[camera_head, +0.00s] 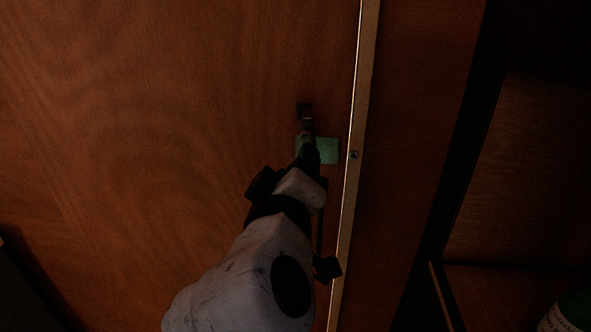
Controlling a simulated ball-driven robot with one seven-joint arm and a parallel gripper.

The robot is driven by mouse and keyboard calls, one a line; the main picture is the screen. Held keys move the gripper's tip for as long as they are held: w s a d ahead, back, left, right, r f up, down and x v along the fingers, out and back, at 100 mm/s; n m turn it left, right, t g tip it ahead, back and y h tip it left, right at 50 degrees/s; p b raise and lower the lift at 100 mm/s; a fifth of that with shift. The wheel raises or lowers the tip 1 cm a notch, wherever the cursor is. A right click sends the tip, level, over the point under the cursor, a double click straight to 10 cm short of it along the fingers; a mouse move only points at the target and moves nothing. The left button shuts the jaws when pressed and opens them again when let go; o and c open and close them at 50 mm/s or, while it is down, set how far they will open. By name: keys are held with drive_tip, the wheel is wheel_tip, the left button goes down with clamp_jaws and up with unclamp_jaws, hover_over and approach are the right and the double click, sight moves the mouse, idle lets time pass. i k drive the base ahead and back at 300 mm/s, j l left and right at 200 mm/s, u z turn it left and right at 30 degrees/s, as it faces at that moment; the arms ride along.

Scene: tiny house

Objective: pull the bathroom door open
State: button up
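The bathroom door (150,110) is a reddish-brown wooden panel filling the left and middle of the head view. It looks shut against the pale edge strip (358,120) at its right. My arm reaches up from the bottom. My gripper (308,145) is at the greenish plate and covers its left part. The fingers are dark and small here, so I cannot tell whether they hold a handle.
Right of the strip is a wooden panel (420,90), then a dark vertical edge and a recessed compartment (530,180). A dark green and white round object (571,312) stands at the bottom right corner. The scene is dim.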

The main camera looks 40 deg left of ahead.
sight(149, 124)
drive_tip(key=k+j, duration=0.15)
drive_tip(key=j, duration=0.2)
drive_tip(key=k+j, duration=0.15)
drive_tip(key=j, duration=0.2)
drive_tip(key=k+j, duration=0.15)
drive_tip(key=j, duration=0.2)
